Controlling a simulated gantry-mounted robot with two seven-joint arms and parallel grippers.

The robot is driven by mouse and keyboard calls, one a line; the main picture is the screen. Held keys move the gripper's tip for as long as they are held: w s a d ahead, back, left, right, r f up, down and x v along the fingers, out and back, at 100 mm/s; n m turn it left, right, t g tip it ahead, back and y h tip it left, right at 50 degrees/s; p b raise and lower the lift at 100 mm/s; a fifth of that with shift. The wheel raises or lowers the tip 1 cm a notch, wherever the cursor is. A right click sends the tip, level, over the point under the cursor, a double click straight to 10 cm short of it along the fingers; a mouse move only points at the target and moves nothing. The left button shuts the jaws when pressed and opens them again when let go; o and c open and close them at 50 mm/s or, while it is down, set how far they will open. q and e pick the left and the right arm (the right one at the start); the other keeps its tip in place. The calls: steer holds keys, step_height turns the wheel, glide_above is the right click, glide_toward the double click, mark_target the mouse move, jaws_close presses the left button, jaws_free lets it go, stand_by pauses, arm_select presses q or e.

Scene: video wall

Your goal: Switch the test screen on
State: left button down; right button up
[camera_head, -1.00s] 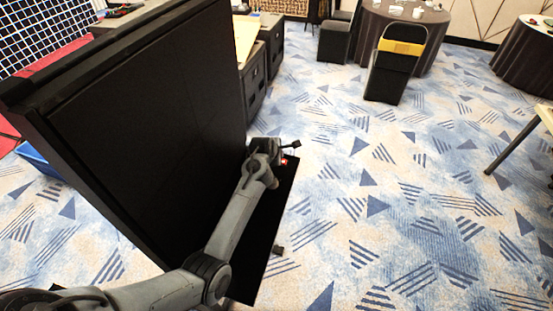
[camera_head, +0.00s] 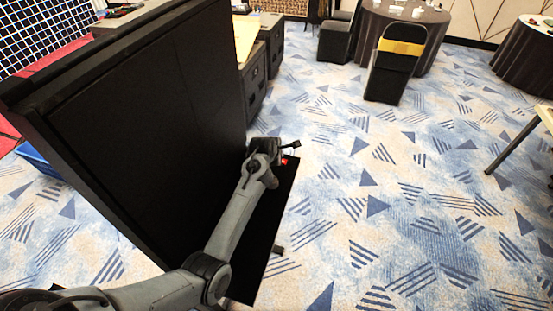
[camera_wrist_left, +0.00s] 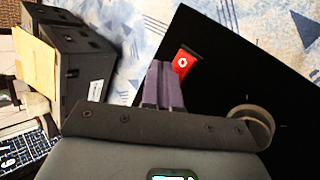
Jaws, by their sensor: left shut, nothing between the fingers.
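The test screen (camera_head: 140,110) is a large, dark panel that leans across the left of the head view. A red switch with a white round mark (camera_wrist_left: 184,61) shows in the left wrist view, against a black base (camera_wrist_left: 240,70). It is a small red spot (camera_head: 285,161) in the head view. My left gripper (camera_wrist_left: 161,70) is shut and empty, its purplish fingers just left of the red switch. I cannot tell whether they touch it. In the head view my left wrist hides the fingertips. My right gripper is in neither current view.
Dark cabinets (camera_head: 254,77) stand behind the screen. A covered round table (camera_head: 402,30) and a black chair with a yellow band (camera_head: 395,65) stand farther back. A blue bin (camera_head: 38,160) is at the left. The patterned carpet to the right is mostly clear.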

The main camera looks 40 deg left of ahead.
arm_select(q)
steer(key=shift+f, duration=0.15)
steer(key=shift+a+f, duration=0.1)
steer(key=shift+f, duration=0.15)
steer(key=shift+s+a+f, duration=0.1)
steer(key=shift+f, duration=0.3)
stand_by(0.7)
steer(key=shift+r, duration=0.2)
steer(key=shift+d+r+p, duration=0.2)
steer(key=shift+r+p, duration=0.45)
steer(key=shift+p, duration=0.35)
steer(key=r+p, duration=0.1)
steer(key=d+r+p, duration=0.1)
steer(key=r+p, duration=0.1)
steer(key=w+r+p, duration=0.1)
steer(key=p, duration=0.1)
steer(key=shift+d+r, duration=0.2)
steer(key=shift+r, duration=0.2)
steer(key=shift+s, duration=0.1)
